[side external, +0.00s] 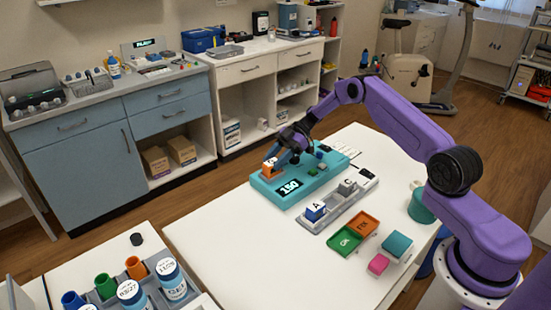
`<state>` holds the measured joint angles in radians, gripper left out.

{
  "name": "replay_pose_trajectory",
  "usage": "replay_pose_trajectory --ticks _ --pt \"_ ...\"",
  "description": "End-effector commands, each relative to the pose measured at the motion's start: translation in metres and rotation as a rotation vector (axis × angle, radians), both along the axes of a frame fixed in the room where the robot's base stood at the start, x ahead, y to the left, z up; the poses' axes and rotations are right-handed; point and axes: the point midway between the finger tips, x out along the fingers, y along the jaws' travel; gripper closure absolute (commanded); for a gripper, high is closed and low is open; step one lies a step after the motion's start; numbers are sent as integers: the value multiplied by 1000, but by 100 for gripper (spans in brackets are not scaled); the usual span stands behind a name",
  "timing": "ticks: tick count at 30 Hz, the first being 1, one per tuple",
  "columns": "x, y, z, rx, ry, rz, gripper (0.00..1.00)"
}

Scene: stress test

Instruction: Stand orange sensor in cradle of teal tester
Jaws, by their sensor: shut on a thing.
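The teal tester (315,186) lies flat near the back left of the white table, with a dark display reading 150 on its front part. The orange sensor (269,169) is at the tester's left end, with a pale label on it. My gripper (278,160) reaches down over that end and is shut on the orange sensor. The fingertips are small and partly hidden. I cannot tell whether the sensor is seated in a cradle or held just above it.
A grey tray (335,213) beside the tester holds a blue block marked A (315,211) and a grey block marked C (347,187). Green (345,241) and orange (362,223) trays, a teal block (397,245) and a pink block (378,264) stand nearer.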

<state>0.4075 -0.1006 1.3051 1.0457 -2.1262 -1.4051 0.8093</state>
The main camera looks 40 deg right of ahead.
Motion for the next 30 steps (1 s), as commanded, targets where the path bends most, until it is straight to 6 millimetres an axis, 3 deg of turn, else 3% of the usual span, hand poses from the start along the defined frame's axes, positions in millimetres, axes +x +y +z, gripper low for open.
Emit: replay_pose_trajectory --ticks 14,15,17,30 --pt "0 0 -3 0 0 0 96" --pt "0 0 -3 0 0 0 45" --pt "0 0 -3 0 0 0 28" --pt "0 -10 2 0 -1 -2 28"
